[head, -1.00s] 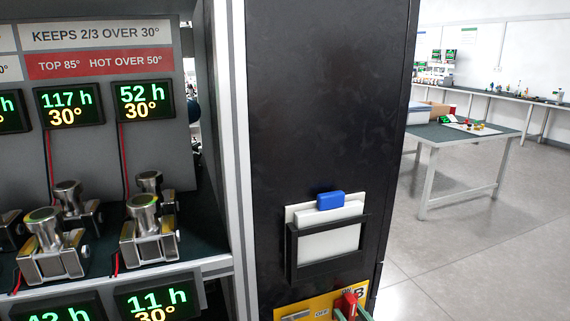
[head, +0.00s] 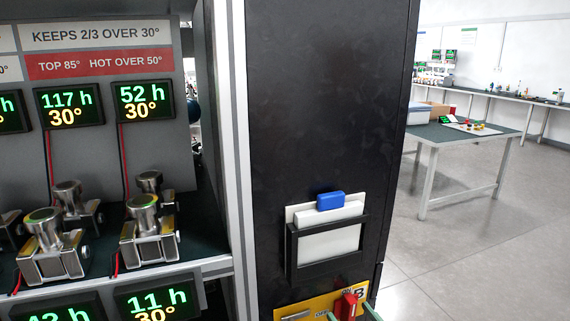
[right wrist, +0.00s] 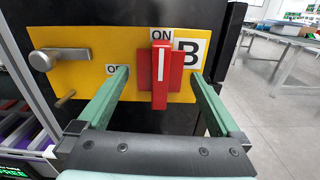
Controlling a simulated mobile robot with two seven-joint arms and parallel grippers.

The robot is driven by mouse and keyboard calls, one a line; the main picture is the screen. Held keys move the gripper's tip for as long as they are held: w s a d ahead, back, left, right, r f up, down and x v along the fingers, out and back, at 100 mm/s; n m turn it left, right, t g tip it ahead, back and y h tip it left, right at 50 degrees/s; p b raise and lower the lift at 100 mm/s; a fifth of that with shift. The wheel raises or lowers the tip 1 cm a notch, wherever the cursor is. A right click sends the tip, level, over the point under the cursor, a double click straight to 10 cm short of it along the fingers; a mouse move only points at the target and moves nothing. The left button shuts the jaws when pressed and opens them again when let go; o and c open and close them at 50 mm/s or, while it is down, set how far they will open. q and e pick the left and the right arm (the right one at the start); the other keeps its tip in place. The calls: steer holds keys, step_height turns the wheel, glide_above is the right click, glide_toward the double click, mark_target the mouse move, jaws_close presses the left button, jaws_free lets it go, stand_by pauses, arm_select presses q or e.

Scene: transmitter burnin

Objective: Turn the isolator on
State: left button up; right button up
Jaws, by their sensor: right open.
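The isolator has a red handle (right wrist: 161,78) on a yellow plate (right wrist: 85,65). The handle stands upright, its white line pointing up at the ON label (right wrist: 161,35); the OFF label (right wrist: 112,69) is to its left, partly hidden by a finger. The handle also shows at the bottom of the head view (head: 347,306). My right gripper (right wrist: 160,74) is open, with one green finger on each side of the handle and a visible gap to both. The gripper's fingertips show at the bottom edge of the head view (head: 352,312). My left gripper is not in view.
A metal lever (right wrist: 45,60) is on the plate's left. Above the plate, a black holder (head: 328,245) with white cards and a blue block is fixed to the dark cabinet (head: 320,110). A rack (head: 205,265) with metal fixtures and displays stands left. Open floor lies right.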

steer(key=shift+v, duration=2.65)
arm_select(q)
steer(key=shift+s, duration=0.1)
